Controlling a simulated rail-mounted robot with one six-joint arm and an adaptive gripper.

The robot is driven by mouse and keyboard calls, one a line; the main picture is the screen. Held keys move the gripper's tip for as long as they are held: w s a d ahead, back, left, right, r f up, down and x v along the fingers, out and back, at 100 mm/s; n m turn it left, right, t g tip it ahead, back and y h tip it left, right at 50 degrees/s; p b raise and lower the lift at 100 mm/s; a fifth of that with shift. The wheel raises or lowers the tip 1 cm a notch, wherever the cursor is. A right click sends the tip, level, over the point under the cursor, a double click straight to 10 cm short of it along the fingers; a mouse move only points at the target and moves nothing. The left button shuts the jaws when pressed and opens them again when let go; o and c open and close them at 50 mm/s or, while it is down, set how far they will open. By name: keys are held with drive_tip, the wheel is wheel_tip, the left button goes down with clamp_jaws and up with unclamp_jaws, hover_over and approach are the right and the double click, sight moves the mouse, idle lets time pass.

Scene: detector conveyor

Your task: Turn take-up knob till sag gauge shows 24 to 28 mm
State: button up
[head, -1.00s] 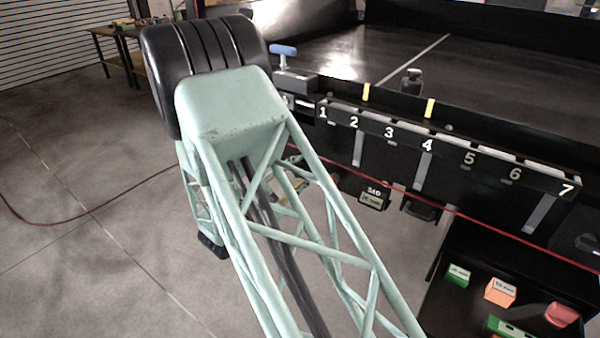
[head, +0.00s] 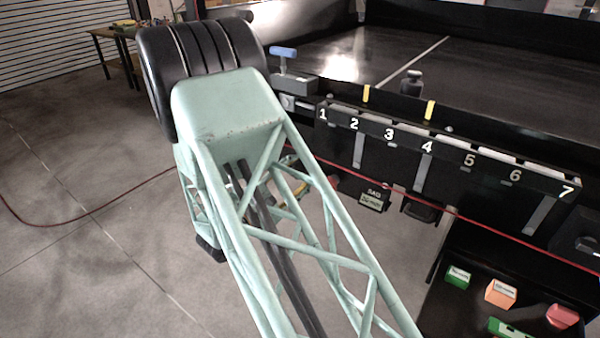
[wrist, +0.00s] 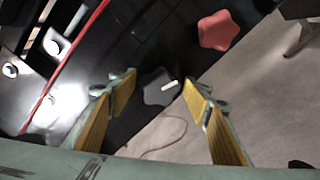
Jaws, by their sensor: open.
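In the wrist view a dark grey lobed knob (wrist: 158,87) with a white pointer mark lies between and beyond my fingertips; it looks like the take-up knob. My gripper (wrist: 155,90) is open, with its yellow-padded fingers apart on either side of the grey knob in the picture; I see no contact. A red lobed knob (wrist: 219,31) is farther up and right. In the head view the sag gauge (head: 372,199) hangs under the conveyor side; its green reading is too small to read. My arm hides the gripper and grey knob there.
A red cord (head: 480,220) runs along the conveyor side and also shows in the wrist view (wrist: 70,62). A numbered slot rail (head: 450,150) and a blue T-handle (head: 283,53) are above. A dark tray (head: 440,285) with coloured blocks stands lower right.

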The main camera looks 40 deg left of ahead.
drive_tip(key=s, duration=1.1)
drive_tip(key=shift+s+d, duration=0.2)
drive_tip(key=shift+s, duration=0.05)
idle(0.5)
